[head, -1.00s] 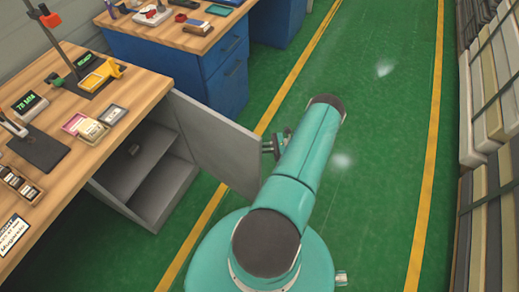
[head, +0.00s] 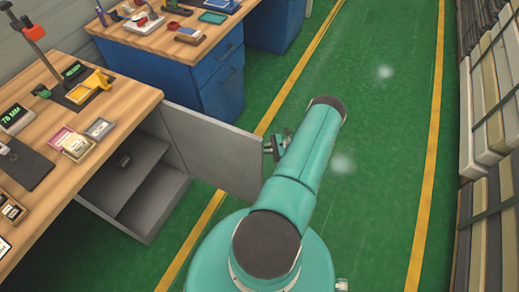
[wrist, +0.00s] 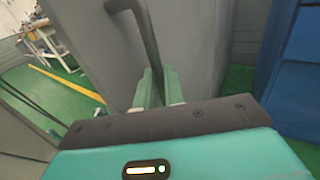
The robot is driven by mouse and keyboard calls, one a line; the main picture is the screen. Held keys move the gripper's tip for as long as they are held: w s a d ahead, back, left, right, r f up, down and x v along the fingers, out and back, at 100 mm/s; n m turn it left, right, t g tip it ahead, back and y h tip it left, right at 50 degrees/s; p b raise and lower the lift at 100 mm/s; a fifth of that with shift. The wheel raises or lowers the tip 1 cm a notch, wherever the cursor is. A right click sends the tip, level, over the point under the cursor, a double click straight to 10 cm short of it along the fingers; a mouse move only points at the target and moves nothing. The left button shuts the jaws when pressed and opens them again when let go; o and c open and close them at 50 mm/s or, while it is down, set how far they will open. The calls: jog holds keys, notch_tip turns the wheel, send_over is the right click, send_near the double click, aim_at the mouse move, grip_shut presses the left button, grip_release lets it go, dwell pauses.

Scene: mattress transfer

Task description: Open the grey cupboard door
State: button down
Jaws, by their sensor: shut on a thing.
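The grey cupboard door (head: 215,155) stands swung well open, out from the cupboard (head: 165,205) under the wooden workbench. The dark bar handle (wrist: 140,35) shows on the door's face in the wrist view. My gripper (head: 270,148) is at the free edge of the door in the head view, partly hidden by my arm. In the wrist view my gripper's teal fingers (wrist: 156,88) are shut on the lower part of the handle. The cupboard's inside shows a grey shelf.
The wooden workbench (head: 130,100) holds instruments and small trays. A blue drawer cabinet (head: 222,85) stands behind the door. Stacked slabs (head: 490,110) line the right side. The green floor (head: 385,130) between the yellow lines is clear.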

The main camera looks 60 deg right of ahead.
jog(key=shift+w+d+r, duration=0.1)
jog(key=shift+w, duration=0.15)
jog(key=c, duration=1.5)
grip_release()
jog(key=shift+s, duration=0.15)
jog(key=v, duration=1.4)
